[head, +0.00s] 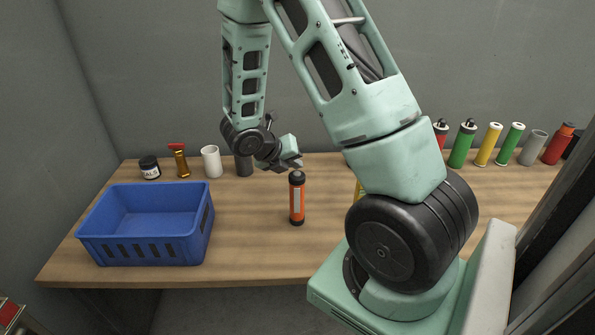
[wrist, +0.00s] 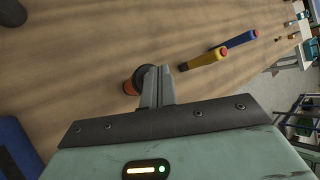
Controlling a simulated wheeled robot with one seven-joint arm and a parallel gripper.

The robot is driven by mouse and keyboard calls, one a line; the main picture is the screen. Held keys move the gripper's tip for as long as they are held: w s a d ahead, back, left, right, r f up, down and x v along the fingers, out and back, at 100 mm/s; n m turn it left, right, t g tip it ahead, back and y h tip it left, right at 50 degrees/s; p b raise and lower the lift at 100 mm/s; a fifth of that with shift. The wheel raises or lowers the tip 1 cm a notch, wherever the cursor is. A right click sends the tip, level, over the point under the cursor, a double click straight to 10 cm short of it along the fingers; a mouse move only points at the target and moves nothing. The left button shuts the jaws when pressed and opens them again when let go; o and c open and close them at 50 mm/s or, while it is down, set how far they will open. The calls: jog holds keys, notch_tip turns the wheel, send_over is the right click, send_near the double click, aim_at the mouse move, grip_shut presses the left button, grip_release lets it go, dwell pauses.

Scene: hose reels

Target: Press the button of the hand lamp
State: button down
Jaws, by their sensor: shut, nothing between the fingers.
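The hand lamp (head: 297,200) is an orange cylinder with black ends and a pale strip down its side. It stands upright on the table. In the wrist view its black top and orange side (wrist: 131,88) show, partly hidden behind my fingers. My gripper (head: 296,164) is shut and empty, with its fingertips just above the lamp's top. In the wrist view the shut fingers (wrist: 157,88) overlap the right part of the lamp's top. I cannot tell whether they touch it, and the button itself cannot be made out.
A blue crate (head: 145,251) stands at the left of the wooden table (head: 250,235). A salt jar (head: 149,167), a spray-like bottle (head: 180,160) and a white cup (head: 211,161) stand behind it. Several cylinders stand far right.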

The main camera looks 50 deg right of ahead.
jog(key=shift+r, duration=0.1)
notch_tip(320, 180, up, 6)
jog(key=p, duration=0.5)
jog(key=shift+p, duration=0.3)
jog(key=s+a+f+m+t+y+b, duration=0.15)
jog(key=a+m+b, duration=0.3)
jog(key=a, duration=0.65)
jog(key=s+a+m+g+y+b, duration=0.1)
jog(key=s+a+m+y+b, duration=0.3)
jog(key=a, duration=0.8)
jog(key=s+a+m+y+b, duration=0.3)
jog(key=s+a+m, duration=0.6)
jog(key=a, duration=0.7)
jog(key=s+y, duration=0.1)
jog(key=s, duration=0.1)
jog(key=shift+s+a+r+t, duration=0.15)
jog(key=shift+s+a+t, duration=0.1)
jog(key=shift+s+t, duration=0.1)
